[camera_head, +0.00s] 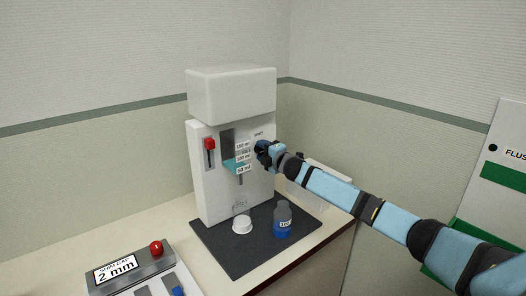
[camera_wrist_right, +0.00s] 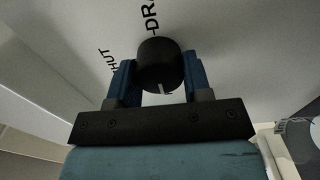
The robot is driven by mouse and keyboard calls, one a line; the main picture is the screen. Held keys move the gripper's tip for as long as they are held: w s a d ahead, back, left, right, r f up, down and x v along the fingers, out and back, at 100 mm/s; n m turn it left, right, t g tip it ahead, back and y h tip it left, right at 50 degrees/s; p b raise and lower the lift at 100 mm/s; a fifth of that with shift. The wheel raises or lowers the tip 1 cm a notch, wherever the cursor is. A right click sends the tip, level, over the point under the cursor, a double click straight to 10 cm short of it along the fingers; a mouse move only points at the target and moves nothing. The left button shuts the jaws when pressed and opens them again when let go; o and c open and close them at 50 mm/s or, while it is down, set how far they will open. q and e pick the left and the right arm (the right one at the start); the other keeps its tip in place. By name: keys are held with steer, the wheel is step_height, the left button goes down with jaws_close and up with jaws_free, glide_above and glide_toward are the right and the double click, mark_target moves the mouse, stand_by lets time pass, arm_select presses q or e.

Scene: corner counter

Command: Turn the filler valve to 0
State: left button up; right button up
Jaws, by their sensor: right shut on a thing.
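The filler (camera_head: 225,190) is a tall white machine with a bulky white top block on the counter. Its valve knob (camera_wrist_right: 160,58) is black and round with a white mark, which points down in the right wrist view. Lettering around the knob reads "HUT" at the left and "DR" above; another label below is mostly hidden. My left gripper is not in view.
A red slider knob (camera_head: 209,143) and a level window marked in ml are on the filler's front. A device reading "2 mm" (camera_head: 116,270) is front left.

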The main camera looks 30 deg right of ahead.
stand_by(0.4)
steer(key=o, duration=0.9)
steer(key=shift+o, duration=0.2)
steer(key=s+d+b, duration=0.1)
steer(key=s+b, duration=0.1)
steer(key=s, duration=1.1)
steer(key=shift+s, duration=0.4)
